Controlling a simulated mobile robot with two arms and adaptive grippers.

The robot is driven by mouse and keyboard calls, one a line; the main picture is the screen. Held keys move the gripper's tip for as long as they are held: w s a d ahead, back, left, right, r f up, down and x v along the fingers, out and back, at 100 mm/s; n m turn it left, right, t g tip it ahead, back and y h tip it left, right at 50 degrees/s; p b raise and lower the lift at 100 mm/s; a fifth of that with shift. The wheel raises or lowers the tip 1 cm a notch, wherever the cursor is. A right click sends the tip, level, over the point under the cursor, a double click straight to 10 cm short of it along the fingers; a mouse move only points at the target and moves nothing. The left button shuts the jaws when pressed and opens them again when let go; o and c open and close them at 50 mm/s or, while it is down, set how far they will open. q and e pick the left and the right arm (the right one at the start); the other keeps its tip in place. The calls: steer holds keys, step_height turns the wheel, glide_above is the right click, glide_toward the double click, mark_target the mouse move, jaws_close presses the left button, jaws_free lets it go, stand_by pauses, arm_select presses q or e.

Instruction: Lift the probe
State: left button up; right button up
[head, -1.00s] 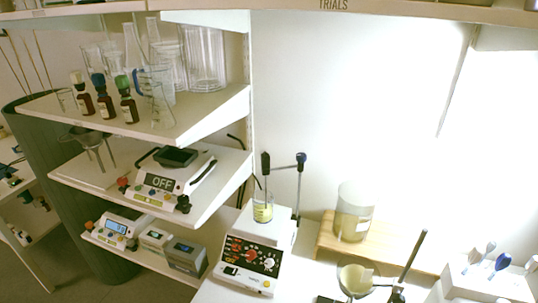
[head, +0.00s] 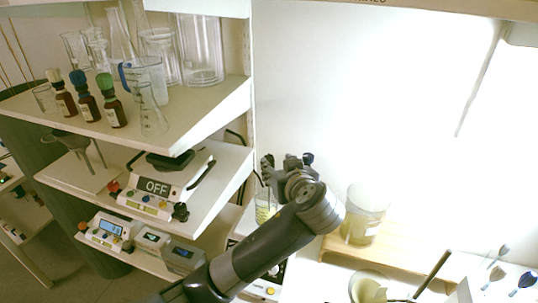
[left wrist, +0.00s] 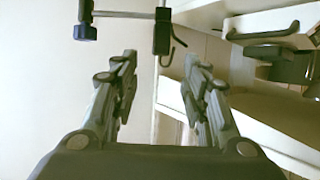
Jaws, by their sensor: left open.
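The probe (left wrist: 162,32), with a dark upper body and a thin metal rod below, shows at the top of the left wrist view. A horizontal bar joins it to a blue-black knob (left wrist: 86,32) on its stand. My left gripper (left wrist: 160,64) is open and empty. The probe lies just beyond its fingertips, in line with the gap between them. In the head view my left gripper (head: 280,164) is over the stand and hides most of the probe and stand. The beaker (head: 264,208) with yellowish liquid shows partly below it. My right gripper is not in view.
Shelves (head: 215,205) with glassware, brown bottles (head: 88,108) and a balance (head: 152,192) stand close to the left of my gripper. A yellowish container (head: 365,212) stands on a wooden board to the right. The hot plate is mostly hidden by my arm.

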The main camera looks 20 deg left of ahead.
mark_target(270, 159)
arm_select(q)
steer(key=p+x, duration=0.1)
steer(key=x, duration=0.4)
steer(key=shift+a+r+p, duration=0.15)
steer(key=shift+a+p, duration=0.05)
steer(key=shift+p, duration=0.15)
steer(key=p+x, duration=0.1)
steer(key=x, duration=0.2)
steer(key=shift+w+a+f, duration=0.1)
steer(key=shift+w+f, duration=0.2)
steer(key=shift+w+a+f, duration=0.25)
steer(key=shift+w+f, duration=0.05)
steer(key=shift+w, duration=0.15)
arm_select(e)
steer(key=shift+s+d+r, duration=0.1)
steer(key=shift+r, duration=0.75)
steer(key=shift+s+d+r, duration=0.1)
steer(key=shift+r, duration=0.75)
arm_select(q)
jaws_close()
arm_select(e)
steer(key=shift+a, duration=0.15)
